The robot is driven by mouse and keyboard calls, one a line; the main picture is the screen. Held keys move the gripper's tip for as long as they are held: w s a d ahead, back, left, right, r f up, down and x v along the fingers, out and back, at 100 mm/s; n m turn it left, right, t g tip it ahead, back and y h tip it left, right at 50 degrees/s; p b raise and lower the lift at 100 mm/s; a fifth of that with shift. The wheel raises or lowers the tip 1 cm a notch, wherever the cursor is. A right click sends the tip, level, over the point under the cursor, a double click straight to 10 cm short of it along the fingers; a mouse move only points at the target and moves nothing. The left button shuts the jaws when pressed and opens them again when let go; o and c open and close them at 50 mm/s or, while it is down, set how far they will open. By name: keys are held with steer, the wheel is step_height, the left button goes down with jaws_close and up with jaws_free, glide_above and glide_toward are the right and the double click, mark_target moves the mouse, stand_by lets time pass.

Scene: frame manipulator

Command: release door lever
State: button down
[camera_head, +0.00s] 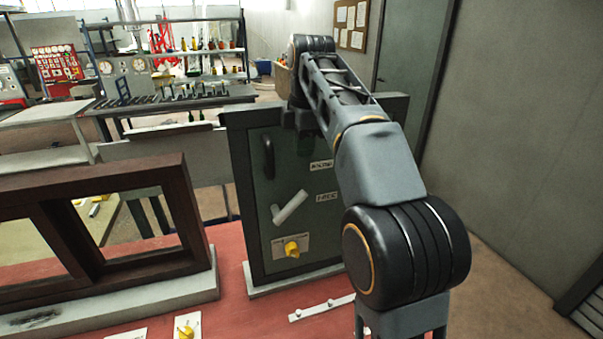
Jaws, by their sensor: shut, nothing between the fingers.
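A small dark green door panel (258,195) stands upright in a dark frame on the red tabletop. A pale grey lever (290,207) is on its face, tilted with its free end up and to the right. A black vertical handle (267,156) sits higher on the panel's left. My arm reaches over from the right. My forearm hides the panel's right side.
A brown window frame (165,268) stands to the left on the red tabletop (235,310). A grey bar (322,308) lies in front. Shelves with bottles (205,60) stand far behind.

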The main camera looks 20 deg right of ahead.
mark_target(301, 192)
steer(key=shift+w+r+n, duration=0.1)
steer(key=shift+r+n, duration=0.2)
steer(key=shift+r, duration=0.05)
steer(key=f, duration=0.6)
steer(key=f+b, duration=0.1)
steer(key=f, duration=0.3)
steer(key=shift+w+a, duration=0.2)
steer(key=shift+w, duration=0.1)
steer(key=shift+d, duration=0.1)
